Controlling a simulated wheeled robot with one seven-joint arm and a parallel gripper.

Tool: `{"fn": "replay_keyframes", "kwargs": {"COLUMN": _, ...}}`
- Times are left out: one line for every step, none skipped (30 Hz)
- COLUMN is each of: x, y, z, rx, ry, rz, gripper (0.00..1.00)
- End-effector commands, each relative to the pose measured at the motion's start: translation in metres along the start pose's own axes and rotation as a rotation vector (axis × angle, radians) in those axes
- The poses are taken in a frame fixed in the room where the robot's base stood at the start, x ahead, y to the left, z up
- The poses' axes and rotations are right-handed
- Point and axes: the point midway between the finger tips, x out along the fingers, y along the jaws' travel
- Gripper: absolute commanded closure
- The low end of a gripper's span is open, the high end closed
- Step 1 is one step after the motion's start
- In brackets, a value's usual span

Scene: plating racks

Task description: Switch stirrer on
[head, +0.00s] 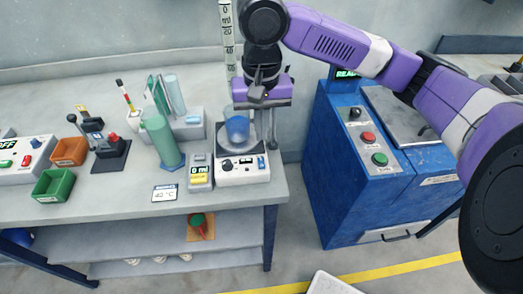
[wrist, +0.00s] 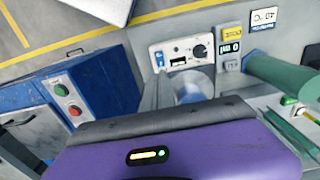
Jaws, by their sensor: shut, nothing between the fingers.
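The stirrer (head: 232,179) is a white box with a dark knob, a small display and a blue rocker switch (head: 261,162) on its front. A clear beaker with blue liquid (head: 237,129) stands on it. My gripper (head: 268,143) is shut and empty, pointing down beside the beaker on its right, above and behind the switch. In the wrist view, the stirrer front (wrist: 180,54) shows with the blue switch (wrist: 159,59) and the knob (wrist: 200,51). The grey fingers (wrist: 157,92) are beside the beaker (wrist: 193,88). I cannot tell the switch's position.
A small meter reading 0 ml (head: 200,172) stands left of the stirrer, with a green cylinder (head: 163,142) farther left. A graduated column (head: 228,40) rises behind. A blue cabinet with red and green buttons (head: 345,190) stands to the right, past a gap.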

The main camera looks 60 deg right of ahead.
Motion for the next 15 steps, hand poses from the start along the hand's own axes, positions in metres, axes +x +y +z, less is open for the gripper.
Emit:
{"fn": "replay_keyframes", "kwargs": {"x": 0.011, "y": 0.001, "z": 0.0, "rx": 0.002, "ry": -0.002, "rz": 0.001, "gripper": 1.0}}
{"fn": "replay_keyframes", "kwargs": {"x": 0.017, "y": 0.001, "z": 0.0, "rx": 0.002, "ry": -0.002, "rz": 0.002, "gripper": 1.0}}
{"fn": "replay_keyframes", "kwargs": {"x": 0.024, "y": 0.001, "z": 0.0, "rx": 0.002, "ry": -0.002, "rz": 0.001, "gripper": 1.0}}
{"fn": "replay_keyframes", "kwargs": {"x": 0.03, "y": 0.001, "z": 0.0, "rx": 0.002, "ry": -0.002, "rz": 0.002, "gripper": 1.0}}
{"fn": "replay_keyframes", "kwargs": {"x": 0.035, "y": 0.001, "z": 0.0, "rx": 0.001, "ry": -0.001, "rz": 0.001, "gripper": 1.0}}
{"fn": "replay_keyframes", "kwargs": {"x": 0.042, "y": 0.001, "z": 0.001, "rx": 0.001, "ry": -0.002, "rz": 0.001, "gripper": 1.0}}
{"fn": "replay_keyframes", "kwargs": {"x": 0.046, "y": 0.001, "z": 0.0, "rx": 0.001, "ry": -0.001, "rz": 0.001, "gripper": 1.0}}
{"fn": "replay_keyframes", "kwargs": {"x": 0.051, "y": 0.001, "z": 0.0, "rx": 0.002, "ry": -0.001, "rz": 0.0, "gripper": 1.0}}
{"fn": "replay_keyframes", "kwargs": {"x": 0.056, "y": 0.001, "z": 0.0, "rx": 0.002, "ry": -0.001, "rz": 0.001, "gripper": 1.0}}
{"fn": "replay_keyframes", "kwargs": {"x": 0.06, "y": 0.001, "z": 0.0, "rx": 0.002, "ry": -0.001, "rz": 0.0, "gripper": 1.0}}
{"fn": "replay_keyframes", "kwargs": {"x": 0.063, "y": 0.0, "z": 0.0, "rx": 0.002, "ry": 0.0, "rz": -0.001, "gripper": 1.0}}
{"fn": "replay_keyframes", "kwargs": {"x": 0.067, "y": 0.0, "z": 0.0, "rx": 0.002, "ry": 0.0, "rz": 0.0, "gripper": 1.0}}
{"fn": "replay_keyframes", "kwargs": {"x": 0.069, "y": 0.0, "z": 0.0, "rx": 0.001, "ry": -0.001, "rz": 0.0, "gripper": 1.0}}
{"fn": "replay_keyframes", "kwargs": {"x": 0.071, "y": 0.0, "z": 0.0, "rx": 0.001, "ry": 0.0, "rz": -0.001, "gripper": 1.0}}
{"fn": "replay_keyframes", "kwargs": {"x": 0.073, "y": 0.0, "z": 0.0, "rx": 0.001, "ry": 0.0, "rz": -0.002, "gripper": 1.0}}
